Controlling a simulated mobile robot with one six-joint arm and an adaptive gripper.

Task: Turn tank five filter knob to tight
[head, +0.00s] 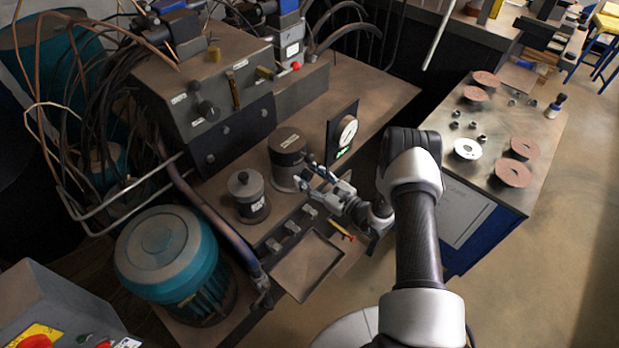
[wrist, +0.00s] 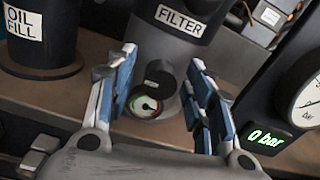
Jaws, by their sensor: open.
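The filter housing (wrist: 185,50) is a dark grey cylinder with a white FILTER label; it also stands on the bench in the head view (head: 286,158). A small black knob (wrist: 158,76) sits on its front, just above a small round gauge (wrist: 146,106) with a coloured scale. My gripper (wrist: 162,60) is open, its blue-padded fingers on either side of the knob with gaps showing. In the head view my gripper (head: 308,176) reaches to the housing's right front, where it hides the knob. I cannot read the knob's setting or any tank number.
The oil fill canister (head: 248,196) stands left of the filter. A dial panel (head: 342,132) stands close on the right, with a green display reading 0 bar. Small levers (head: 290,228) and a shallow tray (head: 308,264) lie in front.

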